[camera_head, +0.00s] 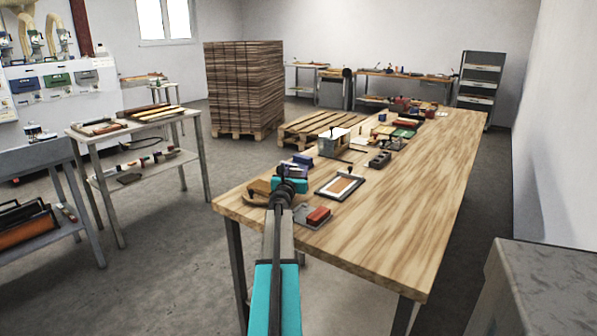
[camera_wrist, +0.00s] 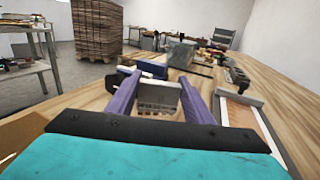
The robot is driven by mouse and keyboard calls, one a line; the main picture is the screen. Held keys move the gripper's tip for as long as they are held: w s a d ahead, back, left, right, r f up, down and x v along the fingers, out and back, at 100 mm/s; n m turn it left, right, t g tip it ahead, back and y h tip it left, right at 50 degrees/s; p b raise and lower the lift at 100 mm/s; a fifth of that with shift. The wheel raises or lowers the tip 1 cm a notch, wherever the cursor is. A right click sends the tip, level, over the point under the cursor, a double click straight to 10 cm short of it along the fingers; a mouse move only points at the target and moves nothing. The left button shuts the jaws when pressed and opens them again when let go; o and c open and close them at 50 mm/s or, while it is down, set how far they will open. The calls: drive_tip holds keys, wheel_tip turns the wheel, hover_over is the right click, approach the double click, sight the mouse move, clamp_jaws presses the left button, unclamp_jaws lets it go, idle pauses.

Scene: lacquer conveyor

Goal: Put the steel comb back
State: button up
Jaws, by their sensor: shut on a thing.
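My gripper (camera_wrist: 157,98) shows large in the wrist view, its two purple fingers shut on the steel comb (camera_wrist: 158,97). The comb is a flat grey metal plate with a toothed lower edge, held upright between the fingertips. I cannot tell whether it touches the table. In the head view my gripper (camera_head: 295,165) is over the near left part of the wooden table (camera_head: 410,215), and the comb is too small to make out there. A blue block with a dark end (camera_wrist: 142,68) lies just beyond the fingers.
A framed tray (camera_head: 340,186) lies right of my gripper; it also shows in the wrist view (camera_wrist: 247,118). A red block (camera_head: 318,215) sits on a grey plate close by. A grey metal box (camera_head: 334,142) and a dark notched block (camera_head: 380,159) stand farther back. The table's right side is clear.

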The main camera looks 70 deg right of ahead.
drive_tip(key=shift+f, duration=0.2)
drive_tip(key=o, duration=1.2)
drive_tip(key=shift+f, duration=0.1)
drive_tip(key=shift+a, duration=0.1)
drive_tip(key=shift+r, duration=0.2)
drive_tip(key=shift+r+p, duration=0.45)
drive_tip(key=shift+p, duration=0.15)
drive_tip(key=shift+s+a, duration=0.25)
drive_tip(key=shift+a, duration=1.7)
drive_tip(key=shift+s+a, duration=0.3)
drive_tip(key=shift+a, duration=1.65)
drive_tip(key=shift+s+a, duration=0.25)
drive_tip(key=shift+a, duration=1.7)
drive_tip(key=shift+r, duration=0.1)
